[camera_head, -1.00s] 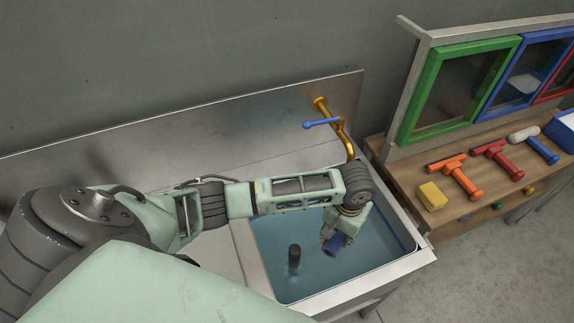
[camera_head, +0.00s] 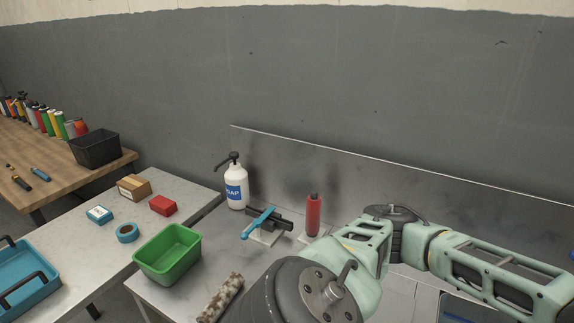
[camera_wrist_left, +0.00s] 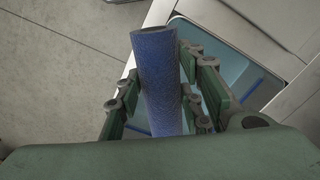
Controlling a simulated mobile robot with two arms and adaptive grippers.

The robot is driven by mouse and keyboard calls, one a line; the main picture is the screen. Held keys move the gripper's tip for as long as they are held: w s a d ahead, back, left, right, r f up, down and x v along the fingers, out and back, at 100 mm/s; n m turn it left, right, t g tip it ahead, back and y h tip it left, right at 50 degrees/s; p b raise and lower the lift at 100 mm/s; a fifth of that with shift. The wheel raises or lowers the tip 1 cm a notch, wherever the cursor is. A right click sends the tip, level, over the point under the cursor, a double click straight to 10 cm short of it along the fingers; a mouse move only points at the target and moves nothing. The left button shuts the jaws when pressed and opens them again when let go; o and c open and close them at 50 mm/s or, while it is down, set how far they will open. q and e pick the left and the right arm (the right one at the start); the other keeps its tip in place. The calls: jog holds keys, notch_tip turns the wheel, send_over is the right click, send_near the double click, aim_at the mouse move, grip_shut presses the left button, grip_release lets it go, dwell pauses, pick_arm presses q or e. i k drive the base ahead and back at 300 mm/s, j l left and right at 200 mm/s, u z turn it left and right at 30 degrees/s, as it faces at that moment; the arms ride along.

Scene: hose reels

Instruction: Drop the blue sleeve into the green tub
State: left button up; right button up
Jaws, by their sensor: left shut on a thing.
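The blue sleeve (camera_wrist_left: 158,75) is a speckled blue tube in the left wrist view, with its dark open end toward the top. My left gripper (camera_wrist_left: 163,88) is shut on it, with fingers on both sides. The green tub (camera_head: 177,268) stands in the head view, left of my left arm, on the counter near its left end. It looks empty. My left arm reaches off to the right of the head view, so its gripper is out of that picture. My right gripper is not in view.
A mottled cylinder (camera_head: 221,298) lies right of the tub. A grey table with a blue tray (camera_head: 42,293) and small items is at left. The sink (camera_wrist_left: 215,50) shows in the wrist view.

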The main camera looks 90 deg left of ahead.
aim_at(170, 263)
jog(key=k+l+u, duration=0.1)
jog(key=u, duration=0.25)
jog(key=k+l+u, duration=0.1)
jog(key=u, duration=0.25)
jog(key=k+u, duration=0.15)
jog(key=u, duration=2.55)
